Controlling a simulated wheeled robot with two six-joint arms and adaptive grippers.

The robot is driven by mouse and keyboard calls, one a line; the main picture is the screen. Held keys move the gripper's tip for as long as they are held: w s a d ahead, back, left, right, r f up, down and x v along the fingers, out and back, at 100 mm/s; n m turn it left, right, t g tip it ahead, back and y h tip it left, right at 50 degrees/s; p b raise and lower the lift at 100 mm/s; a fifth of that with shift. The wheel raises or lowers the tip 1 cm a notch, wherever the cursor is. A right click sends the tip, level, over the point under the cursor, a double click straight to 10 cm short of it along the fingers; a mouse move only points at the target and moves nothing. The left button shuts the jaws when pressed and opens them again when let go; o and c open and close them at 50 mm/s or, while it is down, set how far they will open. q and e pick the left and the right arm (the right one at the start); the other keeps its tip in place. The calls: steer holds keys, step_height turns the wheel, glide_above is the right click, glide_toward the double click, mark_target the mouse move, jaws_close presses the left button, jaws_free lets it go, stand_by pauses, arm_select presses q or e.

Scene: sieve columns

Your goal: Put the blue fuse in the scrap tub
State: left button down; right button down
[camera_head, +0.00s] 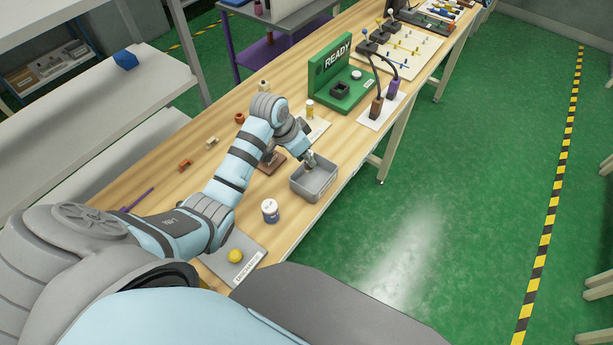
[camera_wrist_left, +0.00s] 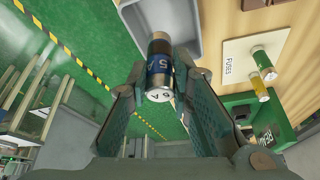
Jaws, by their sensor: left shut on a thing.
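The blue fuse (camera_wrist_left: 160,65) is a short cylinder with metal ends, a blue band and a "5 A" marking. My left gripper (camera_wrist_left: 160,95) is shut on it near one end, with the fuse sticking out between the fingers. In the head view the left gripper (camera_head: 309,158) is over the grey scrap tub (camera_head: 318,189), near its far-left side; the fuse is hard to make out there. The tub (camera_wrist_left: 187,20) also shows behind the fuse in the wrist view. Its label cannot be read. My right gripper is not in view.
A white card marked FUSES (camera_wrist_left: 237,60) holds a green fuse (camera_wrist_left: 262,62) and a yellow fuse (camera_wrist_left: 259,88). A green READY stand (camera_head: 335,65) is beyond it. A white jar (camera_head: 270,211) and a grey pad with a yellow knob (camera_head: 235,256) are nearer me on the bench.

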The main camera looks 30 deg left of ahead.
arm_select(q)
step_height(320, 180, down, 9)
steer(key=shift+f+b, duration=0.2)
steer(key=shift+b, duration=0.55)
steer(key=shift+f, duration=0.1)
steer(key=c, duration=1.5)
jaws_free()
steer(key=shift+o, duration=0.3)
steer(key=shift+r, duration=0.45)
steer(key=p+v, duration=0.3)
steer(key=v, duration=0.8)
steer(key=shift+r, duration=0.2)
steer(key=shift+s, duration=0.1)
